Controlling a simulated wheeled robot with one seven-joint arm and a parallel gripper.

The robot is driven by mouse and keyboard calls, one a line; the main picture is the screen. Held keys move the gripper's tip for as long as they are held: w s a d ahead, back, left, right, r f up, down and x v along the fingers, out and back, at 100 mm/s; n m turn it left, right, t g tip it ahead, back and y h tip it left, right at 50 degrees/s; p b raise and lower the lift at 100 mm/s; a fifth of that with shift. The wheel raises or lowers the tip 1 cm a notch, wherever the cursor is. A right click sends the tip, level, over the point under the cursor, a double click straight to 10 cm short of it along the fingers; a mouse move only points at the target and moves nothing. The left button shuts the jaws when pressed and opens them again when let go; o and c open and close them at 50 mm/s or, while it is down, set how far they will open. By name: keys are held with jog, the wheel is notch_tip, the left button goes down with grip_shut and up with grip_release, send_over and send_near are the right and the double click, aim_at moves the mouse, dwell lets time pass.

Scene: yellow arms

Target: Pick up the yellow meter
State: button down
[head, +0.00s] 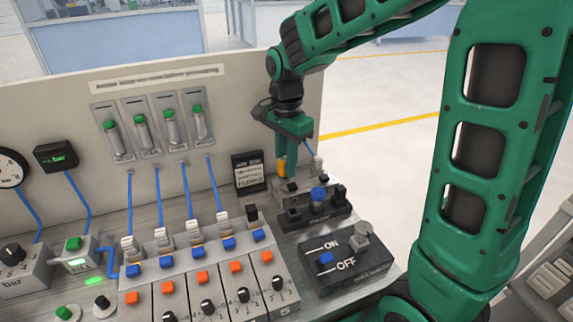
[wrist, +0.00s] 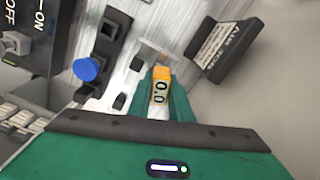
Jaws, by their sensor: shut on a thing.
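In the head view my gripper (head: 285,163) points down at the right end of the panel bench, and a small yellow-orange part of the meter (head: 282,168) shows at the fingertips. The rest of the meter is hidden by the fingers there. I cannot tell whether it is clear of the metal block (head: 292,188) below it.
A dark sign (head: 248,171) stands left of my gripper. A black base with a blue knob (head: 318,194) and an ON/OFF box (head: 345,265) lie in front. Blue tubes and valve blocks fill the left bench.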

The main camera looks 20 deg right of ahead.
aim_at(284, 158)
jog(key=shift+r, duration=0.5)
jog(key=r, duration=0.3)
jog(key=shift+a+r, duration=0.3)
jog(key=s+a+r, duration=0.2)
jog(key=a+r, duration=0.4)
jog(key=a, duration=0.4)
jog(key=shift+s+a+r, duration=0.2)
jog(key=shift+s+a, duration=0.2)
